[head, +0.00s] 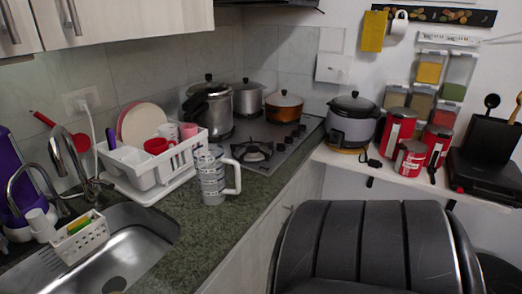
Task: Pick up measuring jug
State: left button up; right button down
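The measuring jug (212,178) is whitish with grey markings around its side and a white handle on its right. It stands upright on the dark green counter (205,224), near the counter's front edge, just right of the dish rack. Nothing touches it that I can make out. Neither of my grippers shows in the head view.
A white dish rack (152,180) with plates and cups stands left of the jug. The sink (135,240) lies front left. A hob (268,146) with pots is behind. A dark padded chair back (372,246) fills the lower right.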

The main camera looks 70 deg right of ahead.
aim_at(210, 160)
jog(key=z, duration=1.8)
jog(key=i+l+u, duration=0.85)
jog(key=i+l, duration=0.05)
